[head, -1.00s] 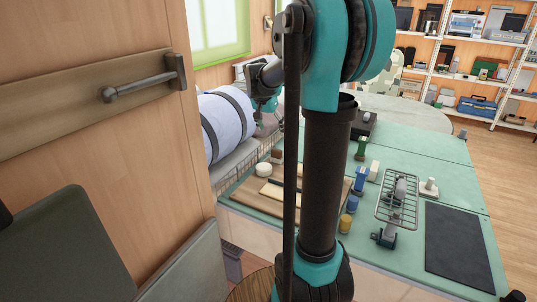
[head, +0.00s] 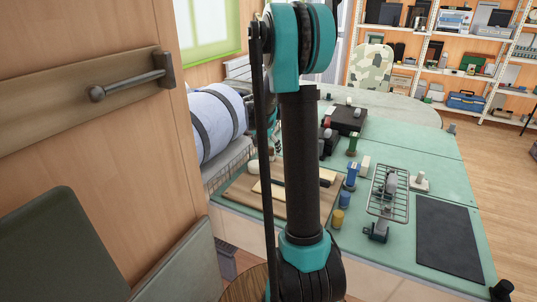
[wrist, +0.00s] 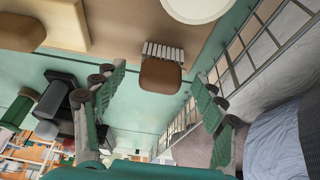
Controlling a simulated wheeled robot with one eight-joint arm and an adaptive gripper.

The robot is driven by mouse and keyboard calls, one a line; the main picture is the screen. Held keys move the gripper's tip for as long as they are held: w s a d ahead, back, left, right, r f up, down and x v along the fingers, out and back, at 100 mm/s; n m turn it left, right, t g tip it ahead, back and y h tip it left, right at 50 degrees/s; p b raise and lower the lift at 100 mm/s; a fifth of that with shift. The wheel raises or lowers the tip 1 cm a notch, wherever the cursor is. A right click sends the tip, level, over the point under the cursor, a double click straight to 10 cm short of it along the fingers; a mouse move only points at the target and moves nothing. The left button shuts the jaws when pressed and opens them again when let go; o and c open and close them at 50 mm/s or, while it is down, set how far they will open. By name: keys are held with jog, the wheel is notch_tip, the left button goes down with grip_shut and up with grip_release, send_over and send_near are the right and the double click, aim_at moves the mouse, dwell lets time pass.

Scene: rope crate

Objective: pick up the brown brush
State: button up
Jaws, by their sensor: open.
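The brown brush (wrist: 161,74) shows in the wrist view, with a brown block-like body and a row of pale bristles along one side. It lies by the edge of the wooden board (wrist: 122,42). My gripper (wrist: 160,84) is open and empty, with one green-padded finger on each side of the brush in the picture. The fingers look apart from it; I cannot tell the exact gap. In the head view my arm hides most of the gripper, and I cannot make out the brush.
A wire basket (wrist: 262,45) stands close beside the brush, near one finger. A white round thing (wrist: 196,7) and a pale block (wrist: 62,22) lie on the board. The green table (head: 375,270) also carries a wire rack (head: 402,205) and a dark mat (head: 447,240).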

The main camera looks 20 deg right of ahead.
aim_at(269, 146)
jog(key=shift+x, duration=1.45)
jog(key=shift+c, duration=0.2)
jog(key=c, duration=1.4)
jog(key=shift+r, duration=0.1)
notch_tip(269, 146, up, 20)
